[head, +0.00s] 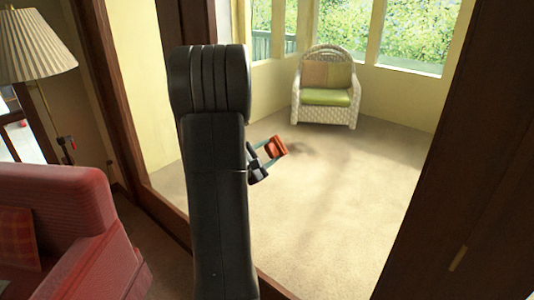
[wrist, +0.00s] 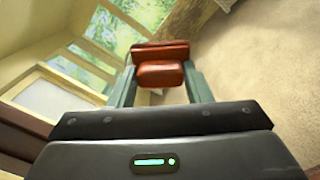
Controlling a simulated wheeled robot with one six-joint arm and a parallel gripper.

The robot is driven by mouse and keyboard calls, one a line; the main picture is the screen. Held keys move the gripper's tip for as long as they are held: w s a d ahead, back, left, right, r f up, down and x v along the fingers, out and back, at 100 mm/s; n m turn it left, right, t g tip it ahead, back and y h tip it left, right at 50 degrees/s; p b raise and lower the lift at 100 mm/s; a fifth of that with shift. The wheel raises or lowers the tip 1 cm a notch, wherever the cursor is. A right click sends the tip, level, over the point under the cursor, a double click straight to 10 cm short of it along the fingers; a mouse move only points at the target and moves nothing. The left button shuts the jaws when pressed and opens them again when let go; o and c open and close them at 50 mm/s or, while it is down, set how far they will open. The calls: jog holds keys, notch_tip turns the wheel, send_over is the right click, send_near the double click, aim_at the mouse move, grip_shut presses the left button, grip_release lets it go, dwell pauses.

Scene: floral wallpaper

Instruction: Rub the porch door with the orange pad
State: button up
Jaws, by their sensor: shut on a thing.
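My gripper (head: 263,156) shows just right of my black arm in the head view, shut on the orange pad (head: 276,146). In the wrist view the orange pad (wrist: 161,74) sits between the two green-grey fingers, held out ahead of the palm. The porch door stands in front of me as a wide opening or pane in a dark wood frame (head: 424,175); I cannot tell whether glass fills it. A faint dark smudge (head: 303,149) shows just right of the pad. I cannot tell whether the pad touches the door. My arm hides part of the door's left side.
A red sofa (head: 60,215) stands at lower left, with a lamp (head: 32,48) behind it. Beyond the frame are a wicker chair (head: 326,90) with green and tan cushions, windows and bare beige carpet (head: 335,215).

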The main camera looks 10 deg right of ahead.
jog(key=shift+w+d+b, duration=0.3)
jog(key=shift+w+d, duration=0.1)
jog(key=shift+d, duration=0.1)
dwell(0.3)
